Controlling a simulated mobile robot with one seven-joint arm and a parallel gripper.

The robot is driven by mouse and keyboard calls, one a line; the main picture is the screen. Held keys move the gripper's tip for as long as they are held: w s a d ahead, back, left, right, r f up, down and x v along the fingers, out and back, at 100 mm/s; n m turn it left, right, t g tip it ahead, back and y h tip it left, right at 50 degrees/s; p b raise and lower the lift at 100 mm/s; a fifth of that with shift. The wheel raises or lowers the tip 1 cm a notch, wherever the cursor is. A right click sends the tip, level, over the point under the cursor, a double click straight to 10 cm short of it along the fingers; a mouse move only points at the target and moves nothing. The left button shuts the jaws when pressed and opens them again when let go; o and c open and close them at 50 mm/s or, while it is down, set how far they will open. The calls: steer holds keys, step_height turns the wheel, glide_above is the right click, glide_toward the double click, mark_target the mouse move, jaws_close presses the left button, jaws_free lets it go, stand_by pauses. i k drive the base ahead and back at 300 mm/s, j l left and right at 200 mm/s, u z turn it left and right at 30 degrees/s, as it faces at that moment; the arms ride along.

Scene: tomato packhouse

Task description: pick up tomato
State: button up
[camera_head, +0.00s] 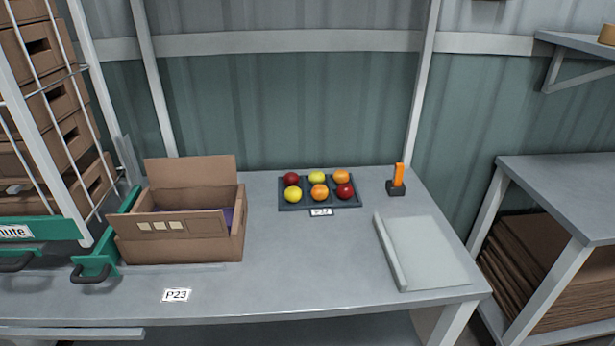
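A dark tray (334,206) stands near the back middle of the grey table and holds several tomatoes in two rows. The back row has a dark red tomato (291,179), a yellow tomato (317,177) and an orange tomato (341,176). The front row has a yellow tomato (293,194), an orange tomato (319,192) and a red tomato (345,191). A small white label (321,212) is at the tray's front edge. My gripper is not in view.
An open cardboard box (190,249) stands on the table's left. A pale flat board (425,255) lies at the right, and an orange-handled item (398,178) stands behind it. The table's front middle (300,265) is clear. A wire rack (40,120) with cartons rises at far left.

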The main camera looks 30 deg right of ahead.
mark_target(290, 179)
steer(key=l, duration=0.9)
steer(key=k+l, duration=0.1)
steer(key=l, duration=0.8)
steer(key=i, duration=0.45)
